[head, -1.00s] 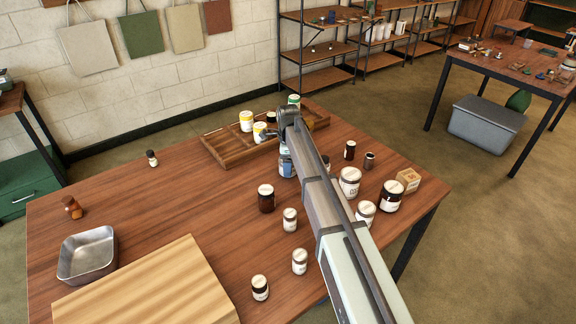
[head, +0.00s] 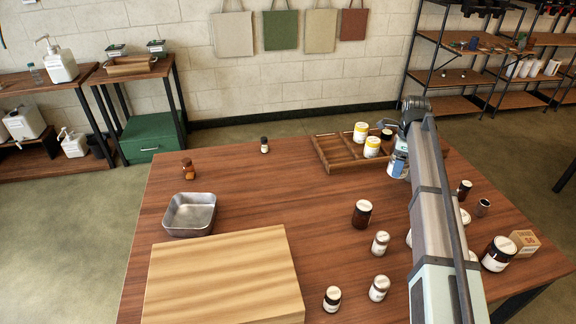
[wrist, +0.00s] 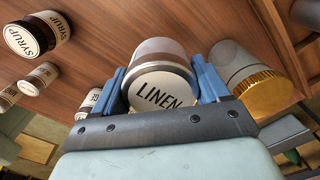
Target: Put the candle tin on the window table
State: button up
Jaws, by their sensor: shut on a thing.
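A candle tin (wrist: 160,80) with a pale label reading LINEN sits between the two blue fingers of my gripper (wrist: 160,92) in the wrist view. The fingers touch its sides. In the head view my gripper (head: 397,167) is at the front right corner of the wooden tray, over the brown work table (head: 330,200). The arm hides most of the tin there; whether it touches the table I cannot tell. I cannot tell which table is the window table; no window is in view.
Brown jars (head: 362,213) stand left of my arm, a large jar (head: 499,254) and a small box (head: 524,242) right. A metal pan (head: 190,213) and pale board (head: 225,275) lie left. Side tables (head: 135,72) stand back left.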

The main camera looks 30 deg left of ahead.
jog(key=s+a+n, duration=0.2)
jog(key=s+a, duration=0.6)
jog(key=a, duration=0.6)
jog(key=s+a+n, duration=0.2)
jog(key=s+a, duration=0.6)
jog(key=a, duration=0.6)
jog(key=s+a+n, duration=0.3)
jog(key=s+a, duration=0.6)
jog(key=a, duration=0.6)
jog(key=shift+n, duration=0.4)
jog(key=a+f, duration=0.1)
jog(key=f, duration=0.2)
jog(key=a+f, duration=0.1)
jog(key=f, duration=0.2)
jog(key=w+a+f, duration=0.1)
jog(key=f, duration=0.2)
jog(key=shift+a+f, duration=0.35)
jog(key=shift+f, duration=0.05)
jog(key=shift+f, duration=0.15)
jog(key=o, duration=1.1)
jog(key=shift+o, duration=0.2)
notch_tip(320, 180, up, 12)
jog(key=shift+r, duration=0.2)
